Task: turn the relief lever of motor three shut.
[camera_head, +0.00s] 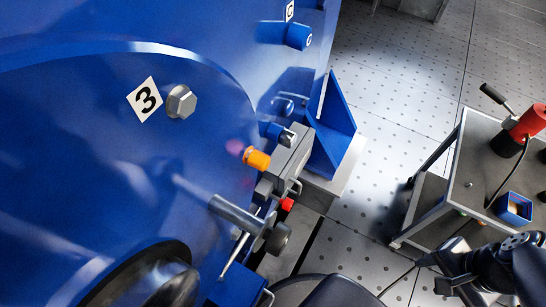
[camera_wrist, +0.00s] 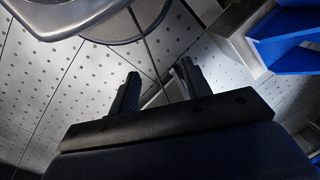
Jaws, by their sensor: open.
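Motor three (camera_head: 100,150) is a large blue housing filling the left of the head view, with a white "3" plate (camera_head: 145,100) beside a hex bolt. A grey bar (camera_head: 236,213) with a dark round knob sticks out from its lower right side; it looks like a lever, but I cannot tell for sure that it is the relief lever. An orange cap (camera_head: 257,160) sits above it. My gripper (camera_head: 440,272) is at the lower right of the head view, well apart from the motor. In the wrist view its two fingers (camera_wrist: 158,78) are spread with nothing between them.
A grey cart (camera_head: 462,165) with a red-and-black tool (camera_head: 526,124) and a small blue box (camera_head: 514,208) stands at the right, close to my gripper. A blue bracket (camera_head: 332,130) juts from the motor. Perforated floor (camera_head: 385,110) lies open between motor and cart.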

